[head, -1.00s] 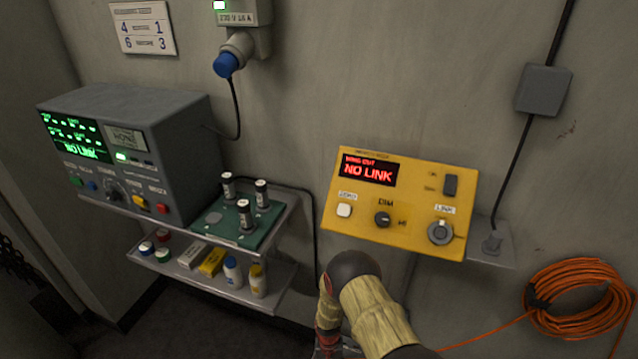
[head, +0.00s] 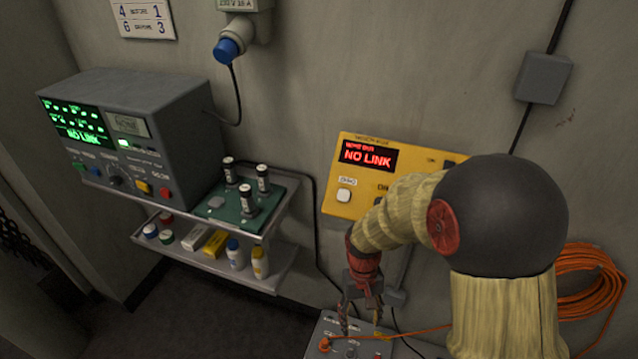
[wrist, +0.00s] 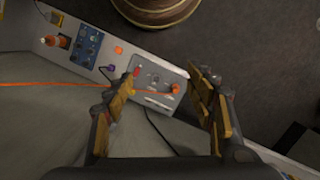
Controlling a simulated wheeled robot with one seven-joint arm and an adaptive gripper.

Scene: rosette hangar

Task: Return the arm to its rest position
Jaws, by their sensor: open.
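My arm rises at the right of the head view and bends down to my gripper (head: 362,316), which hangs near the bottom edge. In the wrist view my gripper (wrist: 165,88) has its two fingers wide apart, with nothing held between them. A grey panel box (head: 328,324) with knobs and an orange plug lies below the gripper. The panel box also shows between the fingers in the wrist view (wrist: 148,102). I cannot tell the exact gap between fingertips and box.
A yellow NO LINK panel (head: 342,204) is on the wall, partly hidden by my arm. A grey instrument (head: 180,140) and a shelf (head: 275,270) with bottles stand left. An orange cable coil (head: 592,280) hangs at the right. Orange cable runs across to the box.

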